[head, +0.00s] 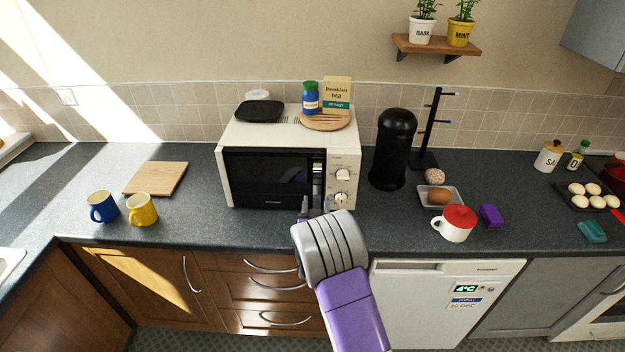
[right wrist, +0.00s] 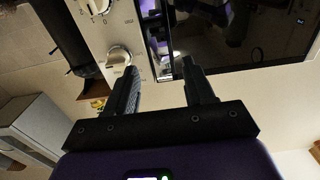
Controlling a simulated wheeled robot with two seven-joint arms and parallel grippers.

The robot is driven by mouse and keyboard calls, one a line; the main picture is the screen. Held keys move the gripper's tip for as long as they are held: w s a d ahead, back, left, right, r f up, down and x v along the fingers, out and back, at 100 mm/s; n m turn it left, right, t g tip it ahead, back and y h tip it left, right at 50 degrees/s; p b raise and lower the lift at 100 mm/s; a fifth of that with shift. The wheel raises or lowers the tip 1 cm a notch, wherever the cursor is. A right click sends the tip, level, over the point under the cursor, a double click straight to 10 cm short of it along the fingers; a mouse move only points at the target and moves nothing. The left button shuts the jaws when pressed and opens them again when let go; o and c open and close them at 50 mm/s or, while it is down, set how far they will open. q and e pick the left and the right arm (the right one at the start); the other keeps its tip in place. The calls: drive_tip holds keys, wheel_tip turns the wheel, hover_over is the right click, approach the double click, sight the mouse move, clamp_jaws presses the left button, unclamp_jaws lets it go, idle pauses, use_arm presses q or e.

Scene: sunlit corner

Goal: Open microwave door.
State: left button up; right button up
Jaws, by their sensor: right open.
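The white microwave (head: 270,132) stands on the counter in the head view. Its dark glass door (head: 262,175) looks shut. A vertical handle strip (head: 318,178) runs along the door's right edge, beside the panel with two knobs (head: 343,174). My right gripper (head: 318,204) is in front of the lower end of that strip. In the right wrist view the gripper (right wrist: 162,82) is open, with the strip's end (right wrist: 176,68) between or just beyond its fingertips; I cannot tell if they touch. The door glass (right wrist: 240,40) and a knob (right wrist: 119,58) show beyond. My left gripper is not in view.
On the microwave are a black dish (head: 260,111), a blue jar (head: 311,98), a tea box (head: 337,95) and a round board (head: 325,122). A black canister (head: 393,150) stands close on its right. Blue (head: 102,207) and yellow (head: 142,210) mugs stand to the left.

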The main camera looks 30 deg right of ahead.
sight(317, 186)
drive_tip(key=shift+x, duration=3.5)
drive_tip(key=shift+f, duration=0.1)
clamp_jaws()
